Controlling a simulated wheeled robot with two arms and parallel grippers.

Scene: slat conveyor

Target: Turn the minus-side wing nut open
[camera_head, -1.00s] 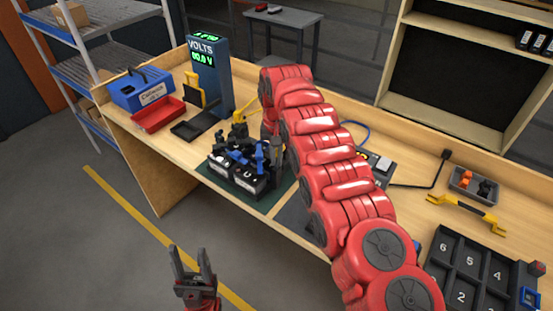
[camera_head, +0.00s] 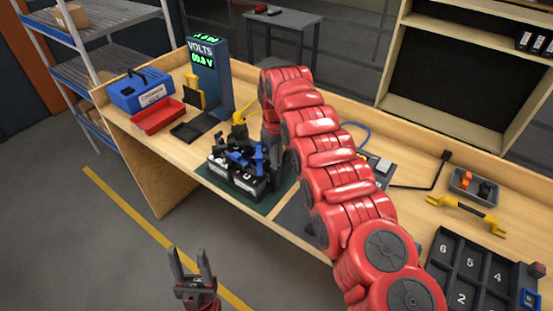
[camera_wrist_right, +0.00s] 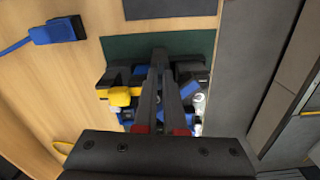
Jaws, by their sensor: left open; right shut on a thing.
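The black battery unit (camera_head: 235,182) with blue, dark and white parts on top stands on a dark green mat (camera_head: 215,201) at the bench's front edge. My right gripper (camera_head: 247,152) reaches down over it, at its top. In the right wrist view, my right gripper's long dark fingers (camera_wrist_right: 158,62) are close together over the unit (camera_wrist_right: 192,72), with blue parts beside them. They are shut on the minus-side wing nut, which the fingers mostly hide. My left gripper (camera_head: 191,262) is open and empty, low over the floor in front of the bench.
A blue VOLTS meter (camera_head: 208,75), a red tray (camera_head: 158,116) and a blue case (camera_head: 141,92) stand behind and left. A yellow-handled tool (camera_head: 466,213) and a black numbered tray (camera_head: 470,270) lie at right. A blue clamp (camera_wrist_right: 57,31) shows in the wrist view.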

